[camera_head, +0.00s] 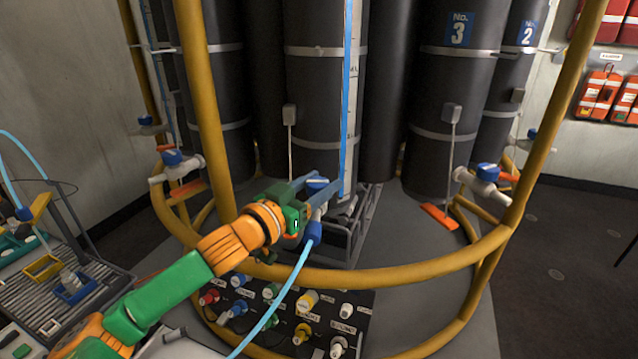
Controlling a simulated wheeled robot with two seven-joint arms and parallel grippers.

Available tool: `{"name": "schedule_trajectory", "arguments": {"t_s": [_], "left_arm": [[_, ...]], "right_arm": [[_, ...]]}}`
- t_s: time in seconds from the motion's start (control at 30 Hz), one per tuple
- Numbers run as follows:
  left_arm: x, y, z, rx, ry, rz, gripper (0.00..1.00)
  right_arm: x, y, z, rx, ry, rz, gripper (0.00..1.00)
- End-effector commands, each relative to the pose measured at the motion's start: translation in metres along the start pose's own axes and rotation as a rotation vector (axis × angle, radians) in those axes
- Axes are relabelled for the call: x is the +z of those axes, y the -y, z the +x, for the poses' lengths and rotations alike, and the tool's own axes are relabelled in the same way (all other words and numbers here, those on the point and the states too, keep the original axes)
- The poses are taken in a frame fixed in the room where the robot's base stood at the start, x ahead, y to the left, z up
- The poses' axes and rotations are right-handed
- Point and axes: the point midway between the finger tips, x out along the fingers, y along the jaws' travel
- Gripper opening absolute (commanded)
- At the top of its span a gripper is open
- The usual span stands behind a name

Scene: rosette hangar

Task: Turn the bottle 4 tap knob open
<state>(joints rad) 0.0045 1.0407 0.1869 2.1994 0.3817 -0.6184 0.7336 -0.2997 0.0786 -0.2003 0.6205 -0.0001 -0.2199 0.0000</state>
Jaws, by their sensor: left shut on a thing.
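My left gripper (325,189) reaches in from the left on a green and orange arm. It is at the tap at the foot of the middle dark bottle (322,110), shut on the blue tap knob (317,182). The fingers hide part of the knob and the tap body, so how far the knob is turned is hard to tell. A blue connector (314,233) with a light blue hose (285,287) hangs below the tap. No number shows on this bottle. My right gripper is not in view.
A yellow tubular rail (400,276) curves around the bottles, with an upright (203,100) left of the gripper. Other blue-knobbed taps sit left (172,157) and right (487,172). A panel of coloured connectors (300,310) lies below the arm. Bottle No. 3 (455,90) stands right.

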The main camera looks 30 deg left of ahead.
Motion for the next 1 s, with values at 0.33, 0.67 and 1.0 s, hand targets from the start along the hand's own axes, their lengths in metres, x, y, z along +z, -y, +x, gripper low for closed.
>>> {"name": "schedule_trajectory", "arguments": {"t_s": [0.33,0.67,1.0], "left_arm": [[-0.003,-0.002,0.0,-0.234,-0.003,-0.011,0.0],[0.001,-0.001,0.001,-0.547,0.003,-0.011,0.0],[0.005,0.0,0.001,-0.865,0.002,-0.006,0.0]], "right_arm": [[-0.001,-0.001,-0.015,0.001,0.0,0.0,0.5],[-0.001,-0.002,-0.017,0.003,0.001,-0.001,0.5],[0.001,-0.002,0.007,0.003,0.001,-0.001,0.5]]}}
